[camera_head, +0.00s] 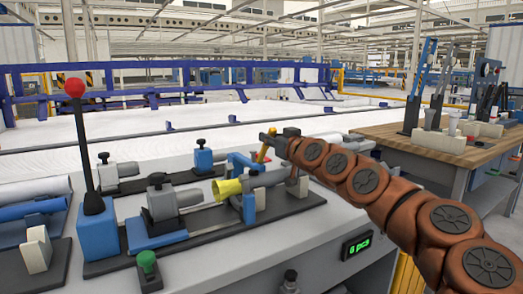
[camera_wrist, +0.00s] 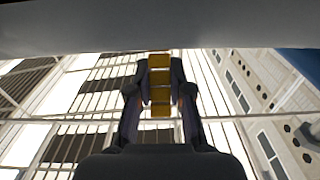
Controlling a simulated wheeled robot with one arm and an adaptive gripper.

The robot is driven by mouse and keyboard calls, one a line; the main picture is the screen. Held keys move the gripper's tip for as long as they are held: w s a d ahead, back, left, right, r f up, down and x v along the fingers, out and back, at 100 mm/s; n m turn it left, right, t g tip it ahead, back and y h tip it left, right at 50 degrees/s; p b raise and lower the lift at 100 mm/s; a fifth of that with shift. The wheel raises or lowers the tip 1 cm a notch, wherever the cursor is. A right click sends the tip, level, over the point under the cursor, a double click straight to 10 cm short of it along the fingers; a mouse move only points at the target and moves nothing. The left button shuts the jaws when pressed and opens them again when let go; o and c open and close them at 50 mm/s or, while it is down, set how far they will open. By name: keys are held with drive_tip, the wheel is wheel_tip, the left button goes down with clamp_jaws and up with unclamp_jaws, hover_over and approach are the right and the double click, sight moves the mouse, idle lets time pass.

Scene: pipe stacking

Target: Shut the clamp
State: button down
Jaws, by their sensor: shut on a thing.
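The clamp (camera_head: 239,161) is a blue fixture at the middle of the bench, with a yellow-orange handle (camera_head: 263,151) standing up beside it. My gripper (camera_head: 268,137) comes in from the right at the handle's upper end and is shut on it. In the wrist view, a yellow segmented strip, apparently the handle (camera_wrist: 160,85), lies between the two dark fingers of my gripper (camera_wrist: 160,70). The clamp's jaw is partly hidden, so I cannot tell how far it is closed. A yellow flared piece (camera_head: 227,187) sits just in front, on a nearer fixture.
A tall black lever with a red knob (camera_head: 75,88) stands on a blue base at left. A green button (camera_head: 147,262) is at the front. Pipes (camera_head: 32,208) lie at far left. A wooden table (camera_head: 440,150) with upright tools stands at right.

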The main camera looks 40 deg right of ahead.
drive_tip(key=shift+s+f+b, duration=0.15)
drive_tip(key=shift+b, duration=0.6)
drive_tip(key=c, duration=1)
unclamp_jaws()
drive_tip(key=shift+c, duration=0.2)
wheel_tip(320, 180, up, 9)
drive_tip(key=shift+f, duration=0.2)
drive_tip(key=shift+r, duration=0.75)
